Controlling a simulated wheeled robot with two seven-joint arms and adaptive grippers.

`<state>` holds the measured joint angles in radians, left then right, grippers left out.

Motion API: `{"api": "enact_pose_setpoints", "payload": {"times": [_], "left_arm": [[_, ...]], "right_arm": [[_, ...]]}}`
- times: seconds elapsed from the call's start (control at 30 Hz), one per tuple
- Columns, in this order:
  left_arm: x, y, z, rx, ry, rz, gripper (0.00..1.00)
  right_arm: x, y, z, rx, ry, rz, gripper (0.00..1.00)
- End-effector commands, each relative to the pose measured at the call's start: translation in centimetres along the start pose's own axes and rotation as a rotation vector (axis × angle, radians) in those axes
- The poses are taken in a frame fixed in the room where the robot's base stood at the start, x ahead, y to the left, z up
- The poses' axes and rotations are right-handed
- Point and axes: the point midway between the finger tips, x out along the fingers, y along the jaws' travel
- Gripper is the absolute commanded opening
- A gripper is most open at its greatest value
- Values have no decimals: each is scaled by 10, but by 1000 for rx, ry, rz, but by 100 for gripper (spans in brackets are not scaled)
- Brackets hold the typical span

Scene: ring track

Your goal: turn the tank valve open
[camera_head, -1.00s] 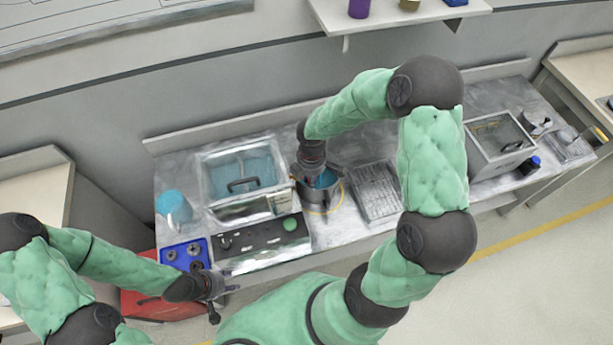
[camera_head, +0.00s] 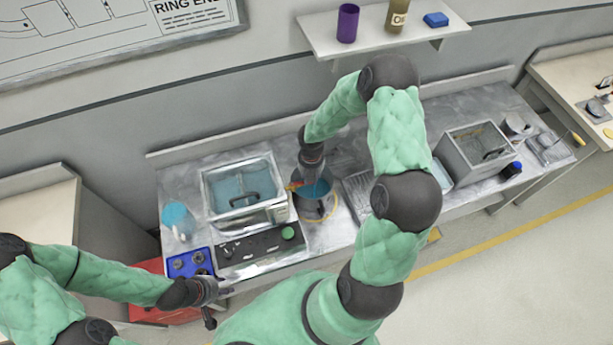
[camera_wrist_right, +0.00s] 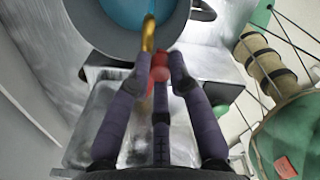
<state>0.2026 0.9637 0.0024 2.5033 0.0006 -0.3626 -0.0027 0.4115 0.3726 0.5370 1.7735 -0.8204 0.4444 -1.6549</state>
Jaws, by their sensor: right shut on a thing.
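The tank (camera_head: 212,207) is a clear-walled box of blue liquid on the bench. A small orange-red part (camera_head: 293,186) shows at its right side, next to my right gripper (camera_head: 314,170). In the right wrist view, my right gripper (camera_wrist_right: 158,72) is shut on a red valve handle (camera_wrist_right: 160,66) with a brass piece (camera_wrist_right: 149,33) behind it. A grey pot (camera_wrist_right: 92,38) with blue liquid lies just beyond; it also shows below the gripper in the head view (camera_head: 318,210). My left gripper (camera_head: 218,303) is open and empty at the bench's front left.
A black panel with a green button (camera_head: 288,233) sits in front of the tank. A blue block with knobs (camera_head: 190,262) and a blue-topped vessel (camera_head: 178,220) stand left. A ribbed tray (camera_head: 358,190) and a grey box (camera_head: 476,155) stand right of the pot.

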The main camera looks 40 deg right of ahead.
Motion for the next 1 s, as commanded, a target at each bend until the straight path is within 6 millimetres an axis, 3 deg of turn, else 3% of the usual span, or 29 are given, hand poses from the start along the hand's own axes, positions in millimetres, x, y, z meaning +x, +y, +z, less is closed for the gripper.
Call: {"api": "enact_pose_setpoints", "payload": {"times": [0.7, 0.73, 0.8, 1.0], "left_arm": [[-8, 3, 0, 0, 0, 0, 40], [-8, 3, 0, 0, 0, 0, 40], [-8, 3, 0, 0, 0, 0, 40], [-8, 3, 0, 0, 0, 0, 40]], "right_arm": [[0, -3, 8, -66, -2, 2, 0], [0, -3, 8, -66, -2, 2, 23], [0, -3, 8, -66, -2, 2, 43], [0, -3, 7, -65, -1, 1, 44]]}}
